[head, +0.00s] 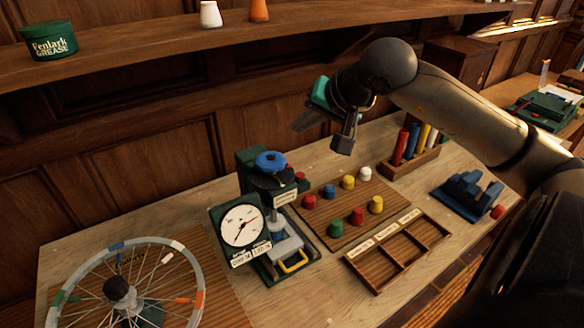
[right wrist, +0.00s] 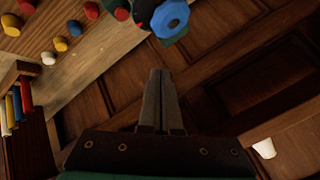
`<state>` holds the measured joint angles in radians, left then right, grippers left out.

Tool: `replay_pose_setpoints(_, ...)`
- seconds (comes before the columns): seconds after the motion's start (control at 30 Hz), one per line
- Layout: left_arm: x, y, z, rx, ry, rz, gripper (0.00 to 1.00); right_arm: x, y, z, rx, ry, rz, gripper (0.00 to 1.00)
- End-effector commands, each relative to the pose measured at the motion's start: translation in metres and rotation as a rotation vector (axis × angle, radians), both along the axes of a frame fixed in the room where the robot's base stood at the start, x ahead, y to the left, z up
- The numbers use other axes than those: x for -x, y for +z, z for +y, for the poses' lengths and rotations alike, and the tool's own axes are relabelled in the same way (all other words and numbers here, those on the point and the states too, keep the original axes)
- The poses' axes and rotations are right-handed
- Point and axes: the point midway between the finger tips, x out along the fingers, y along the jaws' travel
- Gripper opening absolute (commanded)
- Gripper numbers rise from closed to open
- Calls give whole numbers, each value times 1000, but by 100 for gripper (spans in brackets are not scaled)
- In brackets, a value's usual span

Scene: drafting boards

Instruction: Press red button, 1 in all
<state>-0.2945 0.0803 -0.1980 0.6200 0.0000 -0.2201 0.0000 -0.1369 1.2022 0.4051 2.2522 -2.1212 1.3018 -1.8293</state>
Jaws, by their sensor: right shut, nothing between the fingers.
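A wooden button board (head: 322,213) lies on the bench with several coloured domed buttons. One red button (head: 309,201) is at its left back, next to the blue one. Another red button (head: 357,215) is in the front row, between green and yellow. Red and other buttons also show at the upper left of the right wrist view, with one red button (right wrist: 92,10) near the top edge. My right gripper (head: 306,121) is shut and empty, raised above and behind the board, apart from all buttons. Its closed fingers (right wrist: 160,78) point toward the wall panels. My left gripper is not in view.
A green press with a dial gauge (head: 241,225) and blue knob (head: 270,162) stands left of the board. A divided wooden tray (head: 380,272), a rack of coloured tubes (head: 410,163) and a blue stand (head: 468,194) lie right. A spoked wheel (head: 198,299) is at front left.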

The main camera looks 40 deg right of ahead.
Motion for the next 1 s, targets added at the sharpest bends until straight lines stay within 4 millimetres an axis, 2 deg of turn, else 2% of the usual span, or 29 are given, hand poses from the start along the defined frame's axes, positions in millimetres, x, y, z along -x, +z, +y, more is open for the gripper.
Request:
replay_pose_setpoints(0.03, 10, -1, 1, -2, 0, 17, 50, 0, 0, 0, -1, 0, -1, 0)
replay_pose_setpoints(0.1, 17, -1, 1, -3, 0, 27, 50, 0, 0, 0, -2, 0, 0, 0)
replay_pose_setpoints(0.33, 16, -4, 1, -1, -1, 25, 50, 0, -8, 1, -4, -1, 1, 0)
replay_pose_setpoints(0.6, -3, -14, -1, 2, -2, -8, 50, 0, -46, 1, -6, -1, 2, 0)
replay_pose_setpoints(0.73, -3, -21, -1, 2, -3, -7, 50, 0, -66, 1, -7, -1, 1, 0)
replay_pose_setpoints(0.8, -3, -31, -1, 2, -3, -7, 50, 0, -73, 1, -3, 0, -1, 0)
replay_pose_setpoints(1.0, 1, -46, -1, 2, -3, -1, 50, 0, -85, 1, -3, 0, -1, 0)
